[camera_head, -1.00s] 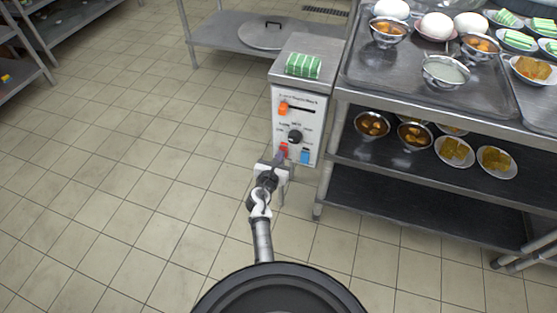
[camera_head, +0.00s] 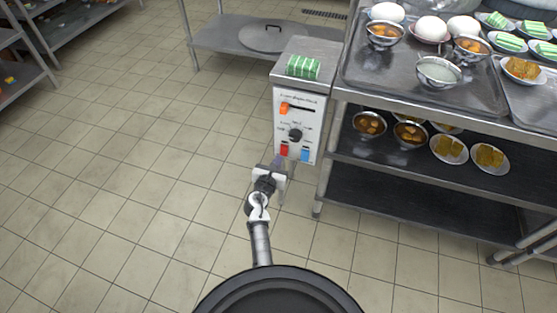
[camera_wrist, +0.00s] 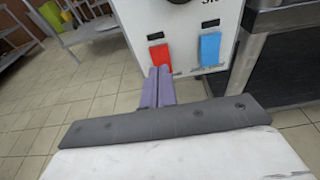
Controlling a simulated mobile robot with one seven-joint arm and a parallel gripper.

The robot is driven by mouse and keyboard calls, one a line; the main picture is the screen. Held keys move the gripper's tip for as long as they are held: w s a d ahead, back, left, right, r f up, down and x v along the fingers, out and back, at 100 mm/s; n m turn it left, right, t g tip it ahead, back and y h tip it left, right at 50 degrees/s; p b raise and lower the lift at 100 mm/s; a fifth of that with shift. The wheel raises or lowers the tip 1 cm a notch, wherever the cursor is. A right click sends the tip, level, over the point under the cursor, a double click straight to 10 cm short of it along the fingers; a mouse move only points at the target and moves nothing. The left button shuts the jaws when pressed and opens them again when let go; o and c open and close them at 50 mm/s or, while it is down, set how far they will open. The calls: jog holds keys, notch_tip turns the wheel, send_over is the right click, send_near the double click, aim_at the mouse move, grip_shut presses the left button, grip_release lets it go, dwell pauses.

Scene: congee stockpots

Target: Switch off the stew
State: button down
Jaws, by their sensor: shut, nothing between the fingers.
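The control box (camera_head: 312,105) has a white front panel with an orange slider (camera_head: 285,109), a black knob (camera_head: 295,135), a red switch (camera_head: 285,150) and a blue switch (camera_head: 305,155). The panel's small print is too blurred to read. My gripper (camera_head: 277,162) is shut and empty, just below the red switch. In the wrist view its purple fingers (camera_wrist: 159,87) are together, with the red switch (camera_wrist: 160,56) just above their tips and the blue switch (camera_wrist: 209,48) to the upper right. I cannot tell whether the fingertips touch the panel.
A green-and-white striped block (camera_head: 303,67) sits on top of the box. To the right, a metal rack (camera_head: 440,110) holds bowls, plates and white round items. A low shelf with a round lid (camera_head: 264,38) stands behind. Tiled floor is clear on the left.

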jog(key=r+p+v, duration=0.1)
jog(key=r+v, duration=0.1)
jog(key=v, duration=0.7)
jog(key=shift+w+r, duration=0.1)
